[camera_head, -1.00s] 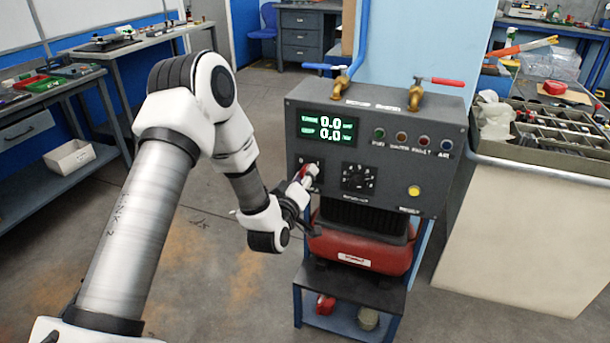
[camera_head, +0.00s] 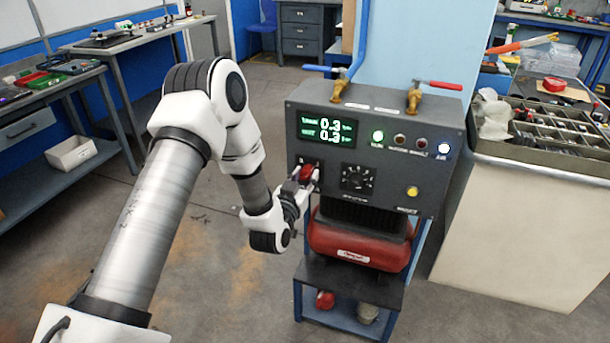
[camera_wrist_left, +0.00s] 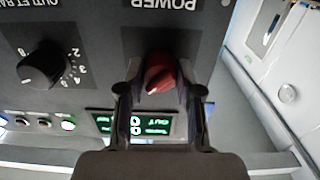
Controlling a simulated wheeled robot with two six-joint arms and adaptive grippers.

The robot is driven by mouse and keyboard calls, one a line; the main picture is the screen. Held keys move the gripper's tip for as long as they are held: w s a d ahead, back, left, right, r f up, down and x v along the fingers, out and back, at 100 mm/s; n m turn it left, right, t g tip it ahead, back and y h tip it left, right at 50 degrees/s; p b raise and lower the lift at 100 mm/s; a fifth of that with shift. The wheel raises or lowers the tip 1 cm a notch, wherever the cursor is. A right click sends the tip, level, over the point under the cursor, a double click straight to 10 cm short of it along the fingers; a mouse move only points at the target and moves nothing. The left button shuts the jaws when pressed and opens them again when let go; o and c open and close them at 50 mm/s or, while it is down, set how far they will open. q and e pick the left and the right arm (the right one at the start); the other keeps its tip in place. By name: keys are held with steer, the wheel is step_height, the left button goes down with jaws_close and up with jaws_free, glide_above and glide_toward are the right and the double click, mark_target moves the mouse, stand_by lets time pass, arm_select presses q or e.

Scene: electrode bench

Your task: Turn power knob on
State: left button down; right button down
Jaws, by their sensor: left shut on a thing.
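The red power knob (camera_head: 307,173) sits on the lower left of the dark grey control panel (camera_head: 400,190). In the left wrist view the knob (camera_wrist_left: 160,72) lies between my two finger tips under the word POWER, its pale pointer mark turned to one side. My left gripper (camera_head: 306,182) is shut on the knob from the front. The green display (camera_head: 327,129) reads about 0.3 on both lines. A green lamp (camera_head: 378,136) and a white-blue lamp (camera_head: 444,148) are lit. My right gripper is in neither view.
A black dial (camera_head: 358,178) is just right of the knob, and a yellow button (camera_head: 412,191) is farther right. Two brass valves stand on top, one with a blue lever and one with a red lever (camera_head: 440,84). A red tank (camera_head: 360,245) sits below.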

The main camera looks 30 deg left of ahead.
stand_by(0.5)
arm_select(q)
steer(key=c, duration=0.8)
jaws_free()
steer(key=shift+o, duration=0.2)
steer(key=v, duration=1.2)
steer(key=shift+a+f, duration=0.1)
